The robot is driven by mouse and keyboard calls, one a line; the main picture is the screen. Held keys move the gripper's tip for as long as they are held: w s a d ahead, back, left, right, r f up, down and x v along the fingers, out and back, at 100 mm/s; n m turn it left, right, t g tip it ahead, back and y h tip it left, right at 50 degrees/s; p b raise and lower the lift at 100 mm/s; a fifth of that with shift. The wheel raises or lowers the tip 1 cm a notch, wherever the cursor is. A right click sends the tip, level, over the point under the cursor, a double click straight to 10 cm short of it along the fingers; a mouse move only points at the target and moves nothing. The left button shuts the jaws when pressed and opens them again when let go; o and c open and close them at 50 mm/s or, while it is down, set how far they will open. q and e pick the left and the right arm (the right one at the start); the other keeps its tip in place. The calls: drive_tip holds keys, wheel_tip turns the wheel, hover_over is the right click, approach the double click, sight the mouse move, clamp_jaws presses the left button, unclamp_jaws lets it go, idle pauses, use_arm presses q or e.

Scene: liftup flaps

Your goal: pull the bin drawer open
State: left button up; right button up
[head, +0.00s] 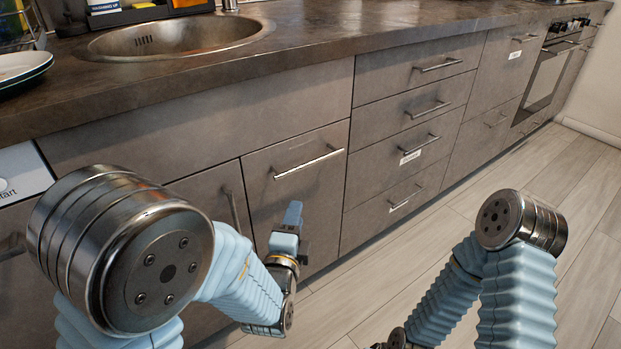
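The drawer front under the sink (297,195) is grey-brown, with a horizontal metal bar handle (308,166) near its top. I take it for the bin drawer, though no label on it is readable. It looks shut, flush with the fronts beside it. My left gripper (294,220) is in front of this drawer, below the handle and apart from it in the picture. Its blue fingers point up, and I cannot tell whether they are open. My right arm comes in at the lower right, and its gripper is out of the frame.
A column of drawers (413,108) with bar handles and small labels stands to the right. A cabinet door with an upright handle (232,211) is to the left. The counter (310,50) with the sink (180,38) runs above. An oven (548,80) is far right. Floor (400,255) is clear.

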sight(310, 162)
use_arm(q)
drive_tip(key=shift+m+t+h, duration=0.3)
drive_tip(key=shift+m+t, duration=0.4)
drive_tip(key=shift+m, duration=0.1)
drive_tip(key=w+d+r, duration=0.1)
drive_tip(key=w, duration=0.3)
drive_tip(key=w+d+r, duration=0.1)
drive_tip(key=w+r, duration=0.1)
drive_tip(key=w, duration=0.2)
drive_tip(key=w+d+r, duration=0.1)
drive_tip(key=w+r, duration=0.1)
drive_tip(key=w, duration=0.2)
drive_tip(key=shift+w+d+r, duration=0.1)
drive_tip(key=shift+w+d, duration=0.05)
drive_tip(key=shift+w, duration=0.1)
clamp_jaws()
